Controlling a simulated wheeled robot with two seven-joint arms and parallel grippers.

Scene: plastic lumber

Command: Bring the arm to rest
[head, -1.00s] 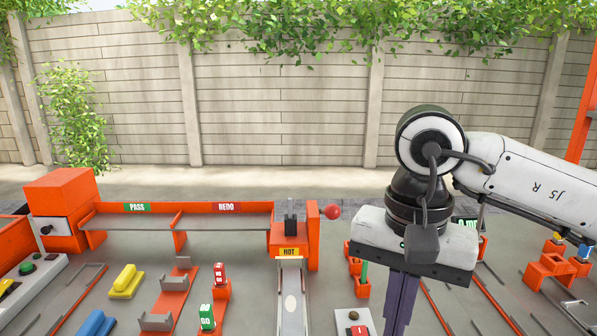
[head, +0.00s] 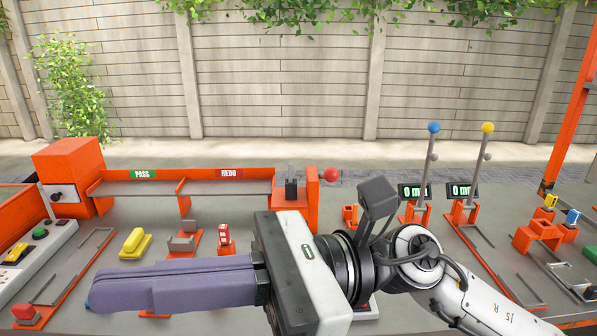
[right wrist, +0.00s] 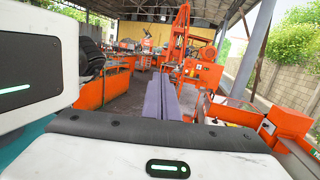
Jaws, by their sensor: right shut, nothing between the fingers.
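My right arm (head: 480,305) reaches in from the lower right in the head view. My right gripper (head: 92,303) lies roughly level over the bench front, its long purple-grey fingers pointing left. The fingers are together with nothing between them. In the right wrist view the gripper fingers (right wrist: 161,82) point away over open floor towards orange machinery. The gripper covers part of the bench in the head view, including the chute seen earlier. My left gripper is not in view.
The bench holds an orange PASS and REDO rack (head: 180,173), a yellow block (head: 134,242), a red-topped button (head: 24,313) and a red ball knob (head: 331,174). Two levers with a blue knob (head: 434,127) and a yellow knob (head: 487,127) stand upright at right.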

